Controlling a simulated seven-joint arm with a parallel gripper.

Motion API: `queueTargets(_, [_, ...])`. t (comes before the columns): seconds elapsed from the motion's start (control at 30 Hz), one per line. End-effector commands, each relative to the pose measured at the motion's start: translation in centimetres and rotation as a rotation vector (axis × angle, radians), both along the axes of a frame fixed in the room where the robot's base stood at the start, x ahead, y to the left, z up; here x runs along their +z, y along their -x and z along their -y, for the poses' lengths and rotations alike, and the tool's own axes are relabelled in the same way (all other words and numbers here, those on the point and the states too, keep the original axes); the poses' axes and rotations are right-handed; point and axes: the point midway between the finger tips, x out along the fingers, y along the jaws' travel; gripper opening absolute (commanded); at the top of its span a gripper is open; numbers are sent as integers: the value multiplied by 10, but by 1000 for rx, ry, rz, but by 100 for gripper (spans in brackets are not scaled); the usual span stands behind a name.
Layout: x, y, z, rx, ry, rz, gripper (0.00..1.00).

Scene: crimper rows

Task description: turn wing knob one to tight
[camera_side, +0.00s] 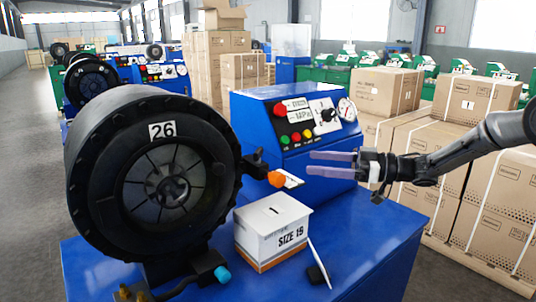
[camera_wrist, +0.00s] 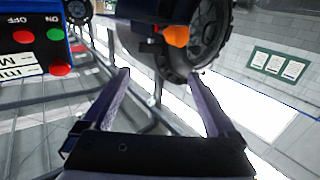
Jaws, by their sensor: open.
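No part is legibly marked as wing knob one, so I cannot tell which it is. An orange knob-like end (camera_side: 276,179) sits on a dark bracket beside the black crimper head (camera_side: 85,150); it also shows at the top of the wrist view (camera_wrist: 176,36). A cyan knob-like end (camera_side: 222,274) sits low beside the head. A black knob (camera_side: 327,114) is on the blue control box (camera_side: 255,115). My gripper (camera_side: 311,163) is open and empty, its fingers pointing left in front of the control box, right of the orange end. Its fingers frame the wrist view (camera_wrist: 159,74).
Cardboard boxes (camera_side: 510,200) are stacked behind on the right. The bench's right part is clear.

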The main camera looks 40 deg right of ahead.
Motion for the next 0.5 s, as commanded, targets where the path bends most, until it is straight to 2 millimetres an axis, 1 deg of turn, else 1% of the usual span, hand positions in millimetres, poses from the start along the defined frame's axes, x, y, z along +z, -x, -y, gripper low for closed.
queueTargets(0.03, [1, 0, 10, -23, 0, 1, 92])
queueTargets(0.1, [1, 0, 17, -39, 0, 2, 92])
queueTargets(0.17, [1, -2, 17, -42, -1, 2, 92])
queueTargets(0.27, [1, -10, 10, -39, -1, 2, 92])
queueTargets(0.37, [1, -23, 0, -37, -2, 2, 92])
queueTargets(0.5, [1, -45, -17, -36, -2, 2, 92])
